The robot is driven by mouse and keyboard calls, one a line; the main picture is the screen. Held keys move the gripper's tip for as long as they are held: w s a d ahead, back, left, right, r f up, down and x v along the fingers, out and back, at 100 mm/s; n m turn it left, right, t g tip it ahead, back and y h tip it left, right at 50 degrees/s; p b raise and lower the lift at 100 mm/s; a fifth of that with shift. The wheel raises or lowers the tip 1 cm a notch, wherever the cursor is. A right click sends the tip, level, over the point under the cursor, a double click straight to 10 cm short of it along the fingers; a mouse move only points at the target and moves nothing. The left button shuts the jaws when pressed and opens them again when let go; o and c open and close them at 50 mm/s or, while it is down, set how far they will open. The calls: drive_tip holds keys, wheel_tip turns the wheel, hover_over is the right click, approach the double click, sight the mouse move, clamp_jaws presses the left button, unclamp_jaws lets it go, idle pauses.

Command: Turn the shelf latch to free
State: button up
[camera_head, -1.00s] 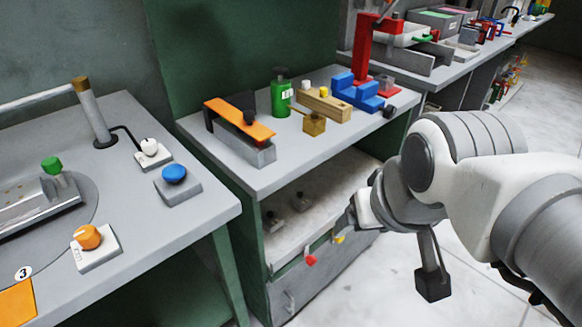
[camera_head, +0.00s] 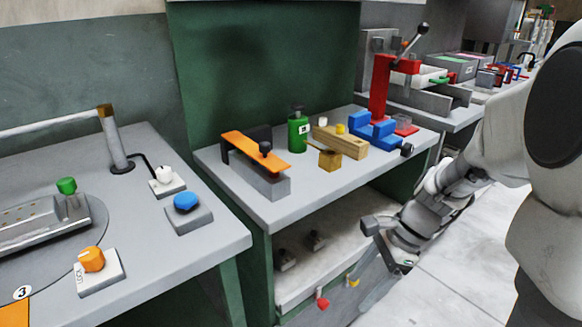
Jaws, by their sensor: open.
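Below the middle bench, a shelf (camera_head: 330,257) has a pale top. At its front edge hang a small red piece (camera_head: 322,303) and a small yellow piece (camera_head: 353,281). I cannot tell from this view which one is the shelf latch, or how it is set. My gripper (camera_head: 370,259) is open and empty, with its fingers spread, in front of the right part of the shelf. It appears close to the yellow piece, but I see no contact. My gripper and wrist hide the right end of the shelf front.
Two dark knobbed pieces (camera_head: 315,240) sit inside the shelf. On the bench above are an orange-topped clamp (camera_head: 256,149), a green bottle (camera_head: 298,131), wooden blocks and a blue stepped block (camera_head: 373,128). A red press (camera_head: 381,85) stands behind. White floor at right is open.

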drive_tip(key=w+d+f+m+y, duration=0.2)
drive_tip(key=w+f+m+y, duration=0.15)
drive_tip(key=f+m, duration=0.55)
drive_tip(key=n+t+y, duration=0.2)
drive_tip(key=n+t, duration=1.3)
drive_tip(key=n, duration=2.1)
approach(326, 308)
drive_tip(key=b+x, duration=0.2)
drive_tip(key=x, duration=0.9)
drive_tip(key=shift+c, duration=0.2)
drive_tip(key=shift+d, duration=0.1)
clamp_jaws()
